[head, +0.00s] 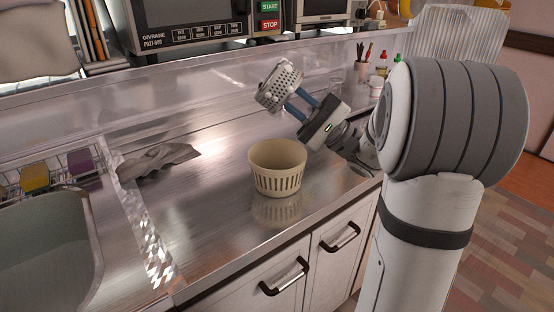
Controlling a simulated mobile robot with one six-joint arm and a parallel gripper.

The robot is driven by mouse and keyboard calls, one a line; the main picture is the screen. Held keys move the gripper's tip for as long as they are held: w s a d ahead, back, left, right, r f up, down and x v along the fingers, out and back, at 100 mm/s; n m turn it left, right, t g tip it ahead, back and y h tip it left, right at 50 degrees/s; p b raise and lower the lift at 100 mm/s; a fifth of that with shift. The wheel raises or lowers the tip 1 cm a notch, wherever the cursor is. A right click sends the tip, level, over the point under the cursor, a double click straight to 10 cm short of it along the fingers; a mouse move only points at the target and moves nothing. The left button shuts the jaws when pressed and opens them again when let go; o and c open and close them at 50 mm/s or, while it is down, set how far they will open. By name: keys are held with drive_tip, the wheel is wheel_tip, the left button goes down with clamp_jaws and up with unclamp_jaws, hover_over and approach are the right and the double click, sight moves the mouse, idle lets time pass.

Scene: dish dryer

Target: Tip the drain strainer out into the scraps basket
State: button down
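The drain strainer (279,86) is a perforated metal cup, held tilted in the air above the counter. My gripper (297,98) has its two blue fingers at the strainer's lower right side and appears shut on it. The scraps basket (277,169) is a cream slotted tub standing upright on the metal counter, below the strainer and slightly toward the front. The strainer is apart from the basket. The strainer's contents cannot be seen from here.
A sink (45,250) lies at the left, with a yellow and a purple sponge (81,161) in a rack behind it. A crumpled grey cloth (158,160) lies left of the basket. A microwave (195,22) stands on the back shelf. The counter around the basket is clear.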

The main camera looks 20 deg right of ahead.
drive_tip(key=shift+s+d+r+t+y+b, duration=0.15)
drive_tip(key=shift+y+b, duration=0.25)
drive_tip(key=shift+b, duration=0.8)
drive_tip(key=shift+w+d+r+t+y+b, duration=0.1)
drive_tip(key=shift+r+t+y+b, duration=0.25)
drive_tip(key=shift+b, duration=0.85)
